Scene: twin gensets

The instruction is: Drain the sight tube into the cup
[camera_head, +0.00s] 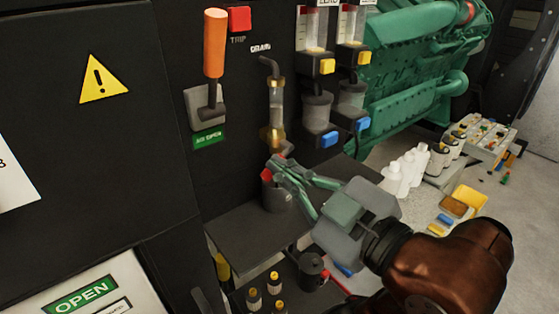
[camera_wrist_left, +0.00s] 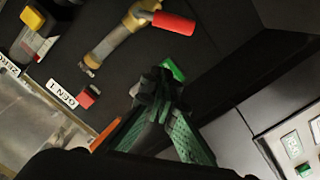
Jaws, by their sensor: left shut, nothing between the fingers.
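The sight tube (camera_head: 276,105) stands upright on the dark panel, with brass fittings at its ends. It also shows in the left wrist view (camera_wrist_left: 110,42), with a red handle (camera_wrist_left: 173,22) beside its brass fitting. The grey cup (camera_head: 276,200) stands on the shelf below the tube.
An orange lever (camera_head: 214,45) and a red trip button (camera_head: 239,18) are left of the tube. Filters with yellow (camera_head: 327,66) and blue tabs are to its right. The shelf (camera_head: 240,240) has bare room left of the cup. Small bottles (camera_head: 254,300) stand below.

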